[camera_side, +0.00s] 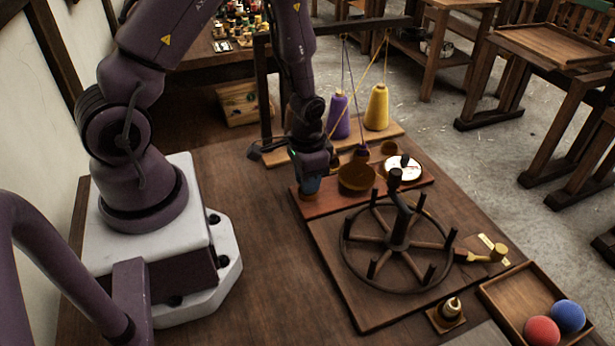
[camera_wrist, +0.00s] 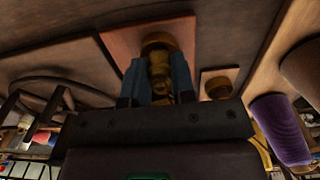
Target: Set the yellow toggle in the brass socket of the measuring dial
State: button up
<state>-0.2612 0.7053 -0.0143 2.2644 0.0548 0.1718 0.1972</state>
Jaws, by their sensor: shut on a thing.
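My gripper (camera_side: 310,186) is low over the left end of the red-brown board (camera_side: 336,207). In the wrist view, its blue fingers (camera_wrist: 158,80) are shut on the yellow toggle (camera_wrist: 160,68). A round brass socket (camera_wrist: 158,40) shows just beyond the toggle's end; I cannot tell whether the toggle is inside it or only close to it. The white dial (camera_side: 397,172) sits at the right part of the board. In the side view my gripper hides the toggle.
A large brass cup (camera_side: 357,178) stands just right of my gripper. A pegged wheel (camera_side: 398,243) fills the front. A tray (camera_side: 510,297) holds red and blue balls. The tabletop left is clear.

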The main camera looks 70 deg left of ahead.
jog(key=shift+f, duration=0.15)
jog(key=o, duration=1.2)
jog(key=shift+r, duration=4.05)
